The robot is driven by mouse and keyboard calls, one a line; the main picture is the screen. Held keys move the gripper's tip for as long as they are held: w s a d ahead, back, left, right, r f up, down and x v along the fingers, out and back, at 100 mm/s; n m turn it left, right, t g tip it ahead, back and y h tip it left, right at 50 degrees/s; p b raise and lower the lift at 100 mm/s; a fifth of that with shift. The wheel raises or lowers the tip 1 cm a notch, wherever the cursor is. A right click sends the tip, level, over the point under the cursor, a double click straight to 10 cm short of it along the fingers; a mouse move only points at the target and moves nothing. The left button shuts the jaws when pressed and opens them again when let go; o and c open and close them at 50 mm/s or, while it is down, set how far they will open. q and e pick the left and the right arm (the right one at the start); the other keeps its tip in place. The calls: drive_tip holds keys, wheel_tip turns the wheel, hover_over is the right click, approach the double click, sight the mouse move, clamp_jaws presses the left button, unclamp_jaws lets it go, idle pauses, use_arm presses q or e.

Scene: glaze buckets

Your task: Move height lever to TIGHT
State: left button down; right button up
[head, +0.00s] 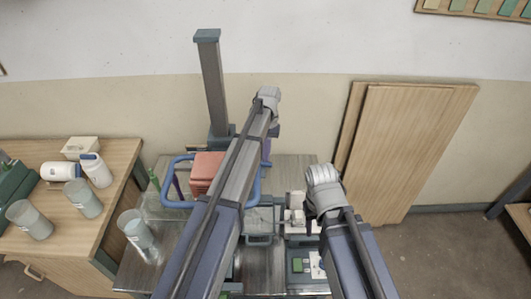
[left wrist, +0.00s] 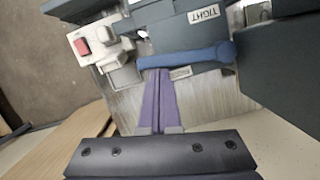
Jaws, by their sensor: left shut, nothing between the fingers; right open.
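The height lever (left wrist: 185,59) is a blue bar in the left wrist view, with its round pivot end at the right and its arm reaching left. A white TIGHT label (left wrist: 204,14) sits above the lever on the dark grey housing. A second small label below the lever is too small to read. My left gripper (left wrist: 158,72) has purple fingers shut together and empty. Their tips are at the lower edge of the lever's left part; I cannot tell whether they touch. In the head view, my left gripper (head: 266,158) is mostly behind its own arm. My right gripper (head: 308,228) is open, partly hidden by its wrist.
A grey post (head: 213,85) rises behind the metal table. A reddish block (head: 206,168) lies within a blue rail (head: 172,204). A white box with a red button (left wrist: 83,46) is left of the lever. Glaze buckets (head: 84,199) stand on the left wooden bench.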

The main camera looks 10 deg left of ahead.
use_arm(q)
drive_tip(key=shift+s+d+m+y, duration=0.25)
drive_tip(key=shift+s+m+y, duration=0.05)
drive_tip(key=shift+s+m, duration=0.85)
drive_tip(key=s+m, duration=0.1)
drive_tip(key=m, duration=0.2)
drive_tip(key=shift+s+y, duration=0.3)
drive_tip(key=shift+s, duration=0.1)
drive_tip(key=shift+s+a, duration=0.2)
drive_tip(key=shift+s, duration=0.4)
